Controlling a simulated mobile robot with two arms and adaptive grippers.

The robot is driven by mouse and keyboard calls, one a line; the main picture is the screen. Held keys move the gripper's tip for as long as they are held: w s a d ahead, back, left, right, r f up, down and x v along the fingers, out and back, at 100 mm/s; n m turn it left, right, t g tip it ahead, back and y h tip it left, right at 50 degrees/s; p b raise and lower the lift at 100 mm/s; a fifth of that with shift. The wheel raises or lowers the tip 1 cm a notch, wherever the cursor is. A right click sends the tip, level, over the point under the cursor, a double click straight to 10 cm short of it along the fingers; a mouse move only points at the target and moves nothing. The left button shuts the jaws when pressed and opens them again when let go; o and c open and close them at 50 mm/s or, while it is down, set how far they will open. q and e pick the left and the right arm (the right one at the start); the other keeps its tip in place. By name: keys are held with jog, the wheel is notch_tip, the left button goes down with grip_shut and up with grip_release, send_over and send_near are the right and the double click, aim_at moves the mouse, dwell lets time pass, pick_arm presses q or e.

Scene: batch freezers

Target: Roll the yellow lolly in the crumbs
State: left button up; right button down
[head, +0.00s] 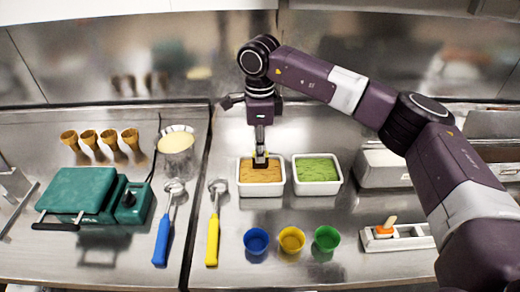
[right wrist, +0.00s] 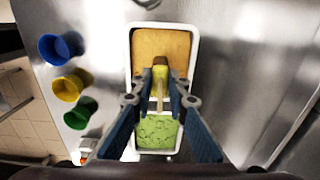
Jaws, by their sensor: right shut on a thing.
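My right gripper (head: 261,157) is at the white tub of tan crumbs (head: 260,190), over its back half. In the right wrist view its fingers (right wrist: 160,88) are closed on a yellow lolly (right wrist: 160,74) with a pale stick. The lolly's yellow end is over the tan crumbs, which also show there (right wrist: 160,45). I cannot tell whether it touches them. In the head view the gripper mostly hides the lolly. My left gripper is not in view.
A tub of green crumbs (head: 317,170) stands just right of the tan one. Blue (head: 256,240), yellow (head: 292,240) and green (head: 327,238) cups stand in front. A white holder (head: 410,240) bears an orange lolly (head: 384,229). A yellow-handled scoop (head: 213,240) lies left.

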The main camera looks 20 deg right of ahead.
aim_at(260, 165)
jog(key=shift+f+b, duration=1.85)
jog(key=shift+f, duration=0.95)
jog(key=shift+d, duration=0.1)
jog(key=shift+s+d, duration=0.2)
jog(key=shift+d, duration=0.5)
jog(key=shift+w+a+b, duration=0.2)
jog(key=shift+w+a, duration=0.05)
jog(key=shift+a, duration=0.55)
jog(key=shift+w+a+b, duration=0.15)
jog(key=shift+w+a, duration=0.05)
jog(key=shift+a, duration=0.55)
jog(key=shift+s+d, duration=0.25)
jog(key=shift+d, duration=0.55)
jog(key=shift+s+d, duration=0.2)
jog(key=shift+d, duration=0.55)
jog(key=shift+w+a+b, duration=0.25)
jog(key=shift+a+b, duration=0.05)
jog(key=shift+a, duration=0.55)
